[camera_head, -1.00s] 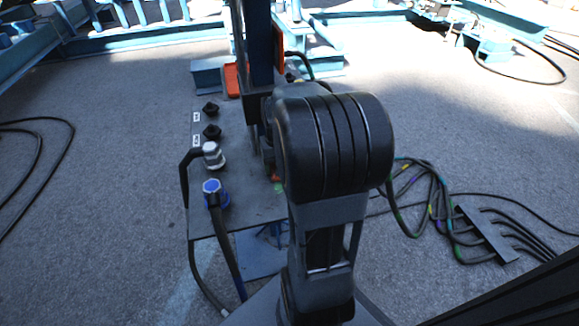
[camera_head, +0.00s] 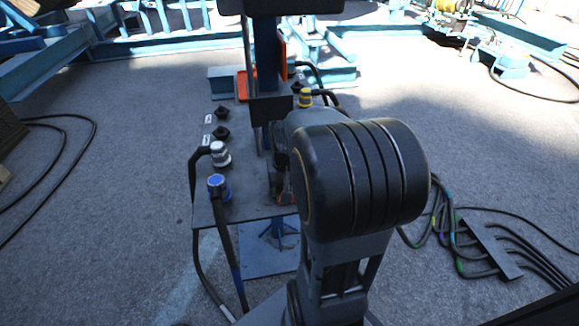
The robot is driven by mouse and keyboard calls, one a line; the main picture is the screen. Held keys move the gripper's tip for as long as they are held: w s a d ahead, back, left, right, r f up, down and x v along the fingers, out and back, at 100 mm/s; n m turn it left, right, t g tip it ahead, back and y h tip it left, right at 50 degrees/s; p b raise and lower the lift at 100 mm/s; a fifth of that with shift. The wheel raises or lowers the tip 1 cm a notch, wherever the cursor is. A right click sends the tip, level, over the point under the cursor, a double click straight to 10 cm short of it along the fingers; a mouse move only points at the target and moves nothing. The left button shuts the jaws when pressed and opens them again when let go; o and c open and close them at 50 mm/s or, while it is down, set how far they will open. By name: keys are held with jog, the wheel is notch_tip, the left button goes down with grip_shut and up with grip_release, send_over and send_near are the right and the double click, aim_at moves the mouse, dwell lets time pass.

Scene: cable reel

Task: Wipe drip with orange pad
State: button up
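My arm's large dark joint blocks much of the small grey table (camera_head: 240,208). Part of my gripper (camera_head: 279,182) shows low over the table's right side, just left of that joint. Its fingertips are mostly hidden, so I cannot tell whether they are open or shut. I cannot make out a drip on the visible tabletop.
Connectors stand along the table's left side, including a silver one (camera_head: 219,153) and a blue-topped one (camera_head: 218,187) with cables hanging down. A dark post (camera_head: 267,60) rises at the back, beside an orange panel (camera_head: 242,85). A yellow-capped connector (camera_head: 305,97) stands behind my arm.

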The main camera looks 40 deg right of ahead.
notch_tip(320, 180, up, 3)
jog(key=shift+w+f+p, duration=0.1)
jog(key=shift+w+p, duration=0.05)
jog(key=shift+p, duration=0.2)
notch_tip(320, 180, up, 5)
jog(key=p, duration=0.5)
